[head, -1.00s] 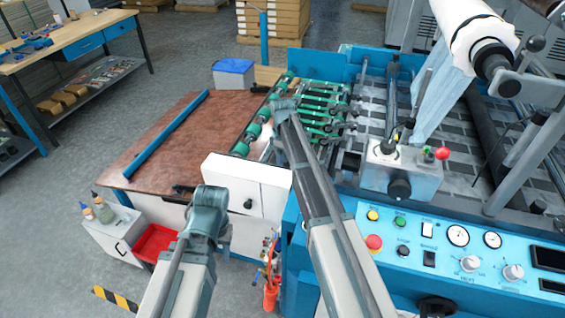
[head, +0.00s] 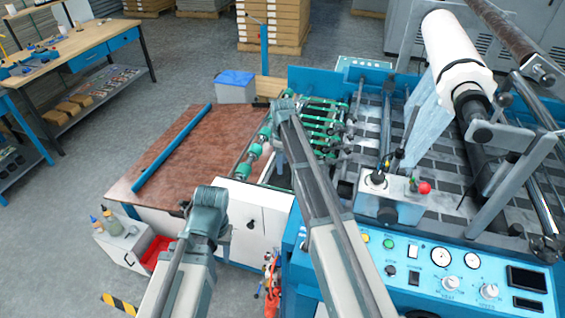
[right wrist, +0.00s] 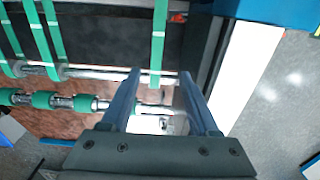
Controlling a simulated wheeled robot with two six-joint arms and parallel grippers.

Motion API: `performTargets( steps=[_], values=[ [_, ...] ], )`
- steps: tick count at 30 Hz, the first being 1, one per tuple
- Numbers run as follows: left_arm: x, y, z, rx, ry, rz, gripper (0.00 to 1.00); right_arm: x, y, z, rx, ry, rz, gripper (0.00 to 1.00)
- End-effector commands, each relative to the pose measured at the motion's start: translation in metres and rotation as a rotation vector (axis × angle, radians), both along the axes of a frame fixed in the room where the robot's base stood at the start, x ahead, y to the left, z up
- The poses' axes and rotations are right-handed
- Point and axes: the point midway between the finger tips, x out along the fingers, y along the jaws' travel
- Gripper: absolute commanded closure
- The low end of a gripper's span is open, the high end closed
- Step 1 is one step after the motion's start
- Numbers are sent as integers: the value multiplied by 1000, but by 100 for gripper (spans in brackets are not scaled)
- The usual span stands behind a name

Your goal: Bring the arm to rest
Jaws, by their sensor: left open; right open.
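My left arm's wrist end (head: 207,208) stands in front of the white cabinet and the brown table in the head view; its jaws are mostly hidden behind the wrist. My right arm reaches up the middle of the head view, its wrist end (head: 285,104) in front of the green rollers. In the right wrist view my right gripper (right wrist: 160,80) is open, its two dark fingers apart with nothing held between them. Behind them are a metal shaft with green rollers (right wrist: 45,100) and green belts (right wrist: 158,30); I cannot tell how far apart they are.
The blue laminating machine (head: 450,245) fills the right side, with a white film roll (head: 452,50) above. The brown table (head: 180,150) with a blue bar (head: 170,150) lies left. Bare grey floor (head: 60,235) is at far left. A red tray (head: 158,252) sits low.

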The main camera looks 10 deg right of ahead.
Motion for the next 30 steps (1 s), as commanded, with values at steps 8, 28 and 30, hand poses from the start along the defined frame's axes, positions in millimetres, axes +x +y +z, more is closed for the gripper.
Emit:
performTargets(
  steps=[8, 28, 30],
  values=[
    [0, 0, -1, 0, 0, 0, 57, 0, 0, -1, 0, 0, 0, 39],
    [0, 0, -21, 0, 0, 1, 57, -262, 126, -20, -94, -1, -550, 39],
    [0, 0, -23, 0, 0, 1, 57, -284, 130, -22, -104, -7, -606, 39]
  ],
)
